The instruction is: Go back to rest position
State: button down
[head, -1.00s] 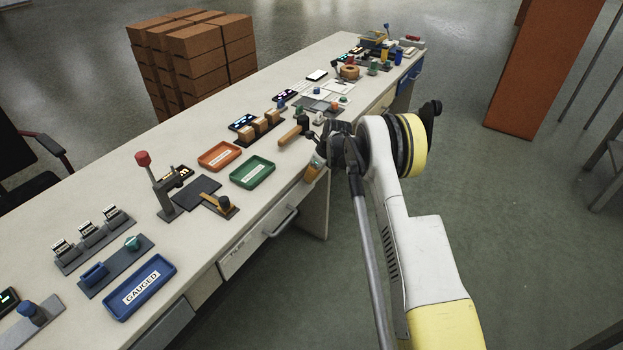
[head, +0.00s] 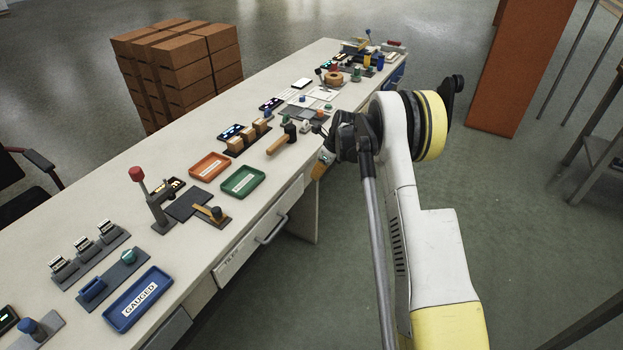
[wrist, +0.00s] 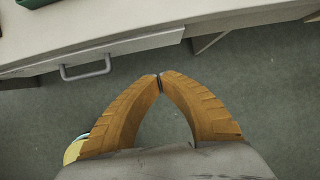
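My gripper (wrist: 159,82) shows in the wrist view as two orange-brown fingers whose tips meet, with nothing between them. It hangs over the green-grey floor, in front of the bench's drawer side. In the head view my gripper (head: 321,166) is small and partly hidden behind my wrist, near the front edge of the bench. My arm stands folded up at the right of the head view, clear of the bench top.
The long bench (head: 60,228) holds a blue tray (head: 138,300), a green tray (head: 243,181), an orange tray (head: 209,166) and several fixtures. A drawer handle (wrist: 85,68) sticks out near my gripper.

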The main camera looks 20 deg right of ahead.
jog(key=shift+s+d+r, duration=0.1)
jog(key=shift+s+r, duration=0.05)
jog(key=shift+r, duration=0.45)
jog(key=s+a+r+n+h, duration=0.1)
jog(key=s+a+r+n, duration=0.3)
jog(key=r, duration=0.4)
jog(key=s+a+r+n+t, duration=0.1)
jog(key=s+a+r+n, duration=0.1)
jog(key=s+r+n, duration=0.45)
jog(key=s+a+r+n+h, duration=0.1)
jog(key=s+a+r+n, duration=0.3)
jog(key=r, duration=0.5)
jog(key=s+a+n+t, duration=0.1)
jog(key=s+a+n, duration=0.1)
jog(key=s+n, duration=0.5)
jog(key=s+a+n+t, duration=0.1)
jog(key=s+n, duration=0.6)
jog(key=s, duration=1.1)
jog(key=shift+s+a+r+t+h, duration=0.3)
jog(key=shift+a+r+t+h, duration=0.15)
jog(key=shift+a, duration=0.3)
